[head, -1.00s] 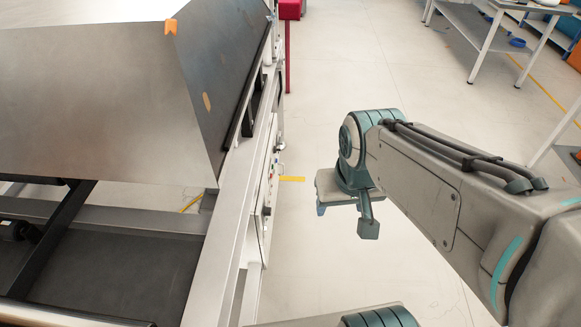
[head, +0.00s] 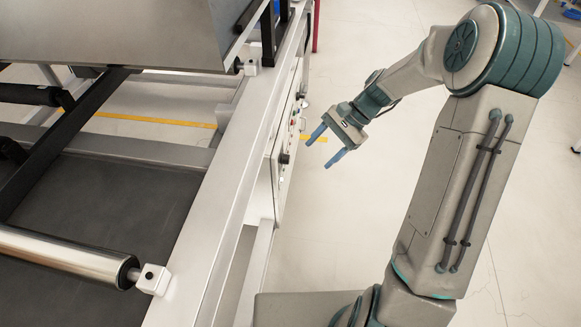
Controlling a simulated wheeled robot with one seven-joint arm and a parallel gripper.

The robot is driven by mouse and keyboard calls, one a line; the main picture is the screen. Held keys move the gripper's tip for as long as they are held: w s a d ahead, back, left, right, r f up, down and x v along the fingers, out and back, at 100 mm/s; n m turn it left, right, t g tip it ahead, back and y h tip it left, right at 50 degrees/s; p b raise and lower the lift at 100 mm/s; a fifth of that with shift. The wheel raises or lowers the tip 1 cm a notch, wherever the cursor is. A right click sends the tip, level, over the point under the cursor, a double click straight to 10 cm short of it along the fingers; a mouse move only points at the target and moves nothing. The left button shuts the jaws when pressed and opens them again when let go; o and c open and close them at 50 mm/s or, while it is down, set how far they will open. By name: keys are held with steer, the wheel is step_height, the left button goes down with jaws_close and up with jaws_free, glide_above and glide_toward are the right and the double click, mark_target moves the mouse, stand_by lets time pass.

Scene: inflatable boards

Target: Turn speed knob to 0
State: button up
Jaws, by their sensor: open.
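The control panel (head: 281,160) is on the side of the machine's silver frame, seen at a steep angle. A black knob (head: 284,158) sticks out near its lower end. Several small buttons, one of them red (head: 294,121), sit farther up the panel. I cannot tell which control is the speed knob or read any markings. My gripper (head: 322,149) is open and empty, to the right of the panel and apart from it. Its two blue fingers point left toward the panel.
The machine's long silver rail (head: 215,165) runs beside the panel. A steel roller (head: 62,252) and dark belt (head: 85,205) lie at left, under a large metal hood (head: 130,35). Open floor (head: 345,215) lies around my arm on the right.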

steer(key=w+f+m+t+y+b, duration=0.1)
steer(key=w+f+m+y+b, duration=0.5)
steer(key=f, duration=0.8)
steer(key=m+t+y+b, duration=0.4)
steer(key=m+t+b, duration=0.1)
steer(key=b, duration=0.1)
glide_toward(286, 159)
steer(key=w+f+b+x, duration=0.1)
steer(key=b+x, duration=0.3)
steer(key=x, duration=0.4)
steer(key=shift+w+f, duration=0.15)
steer(key=shift+f, duration=0.2)
steer(key=shift+a, duration=0.15)
steer(key=shift+c, duration=0.3)
steer(key=c, duration=0.9)
